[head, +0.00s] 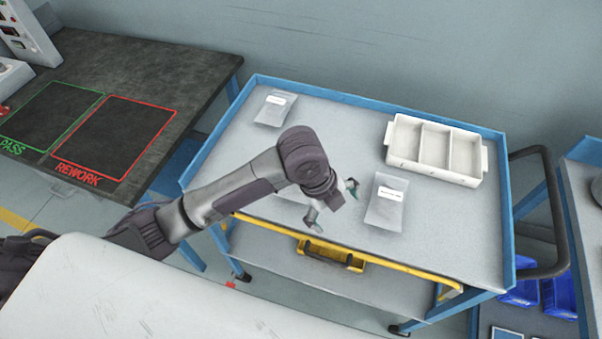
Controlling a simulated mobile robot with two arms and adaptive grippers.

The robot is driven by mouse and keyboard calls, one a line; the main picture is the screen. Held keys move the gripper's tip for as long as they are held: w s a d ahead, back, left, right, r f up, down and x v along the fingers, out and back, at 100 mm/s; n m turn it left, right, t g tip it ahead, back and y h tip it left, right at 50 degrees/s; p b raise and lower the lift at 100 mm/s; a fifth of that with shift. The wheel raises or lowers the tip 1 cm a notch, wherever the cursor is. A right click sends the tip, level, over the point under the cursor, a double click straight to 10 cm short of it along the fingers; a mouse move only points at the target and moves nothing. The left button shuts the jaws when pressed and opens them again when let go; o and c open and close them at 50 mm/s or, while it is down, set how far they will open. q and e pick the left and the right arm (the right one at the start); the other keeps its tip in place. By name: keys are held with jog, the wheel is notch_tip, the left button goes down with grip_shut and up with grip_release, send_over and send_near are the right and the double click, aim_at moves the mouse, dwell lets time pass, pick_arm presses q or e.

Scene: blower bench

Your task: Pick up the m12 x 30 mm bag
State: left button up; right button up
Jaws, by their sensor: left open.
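Clear plastic bags with white labels lie on the grey top of the blue-edged cart. One bag (275,108) is near the back left corner. Another bag (386,203) lies just right of my left gripper (333,204). A pale edge beneath my left forearm looks like a third bag, mostly hidden. The label print is too small to read, so I cannot tell which is the m12 x 30 mm bag. My left gripper is open and empty, over the cart's front middle, its fingers apart from the right-hand bag. My right gripper is not in view.
A white three-compartment tray (437,149) stands at the cart's back right. The blue rim (340,97) edges the cart (340,130). A dark bench with PASS and REWORK areas (115,140) stands left.

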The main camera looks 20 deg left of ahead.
pick_arm(q)
jog(key=w+a+r+m+g+y, duration=0.1)
jog(key=w+a+r+m+y, duration=0.3)
jog(key=w+a+r+m, duration=0.65)
jog(key=shift+m, duration=0.25)
jog(key=f, duration=0.3)
jog(key=f+p, duration=0.1)
jog(key=f, duration=0.5)
jog(key=shift+s+a+f+p, duration=0.1)
jog(key=shift+s+a+p, duration=0.15)
jog(key=shift+s+p, duration=0.15)
notch_tip(320, 180, down, 4)
jog(key=shift+f+p, duration=0.1)
jog(key=shift+p, duration=0.85)
jog(key=shift+f, duration=0.6)
jog(key=c, duration=1.2)
jog(key=shift+c, duration=0.8)
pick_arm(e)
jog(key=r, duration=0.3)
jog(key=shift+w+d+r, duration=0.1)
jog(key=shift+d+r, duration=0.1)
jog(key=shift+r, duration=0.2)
pick_arm(q)
jog(key=shift+r, duration=0.15)
